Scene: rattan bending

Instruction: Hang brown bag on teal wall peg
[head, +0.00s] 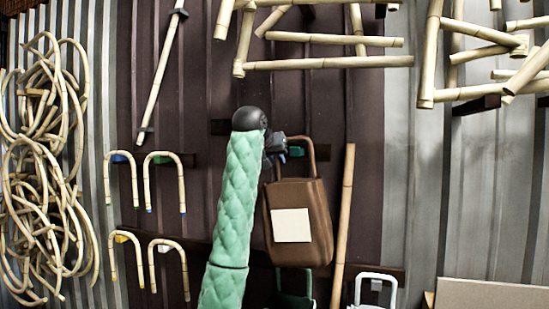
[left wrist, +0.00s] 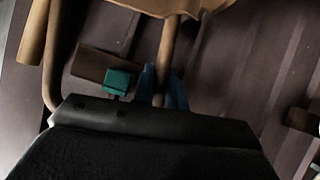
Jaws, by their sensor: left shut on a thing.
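The brown bag (head: 318,205) with a pale square label hangs upright in front of the dark wall, its handle loop at the top. My left gripper (head: 280,147) is at this handle; in the left wrist view its bluish fingers (left wrist: 163,88) are shut around one handle bar. The teal wall peg (head: 296,152) shows within the outline of the loop, just right of the gripper. In the left wrist view the teal peg (left wrist: 118,82) is left of the fingers. I cannot tell whether the handle rests on it. My right gripper is not in view.
A rattan pole (head: 344,225) stands close right of the bag. A white frame (head: 375,288) is at lower right. Bent rattan hooks (head: 164,156) hang on pegs to the left, with coils (head: 48,170) beyond. Rattan frames (head: 320,62) are mounted above.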

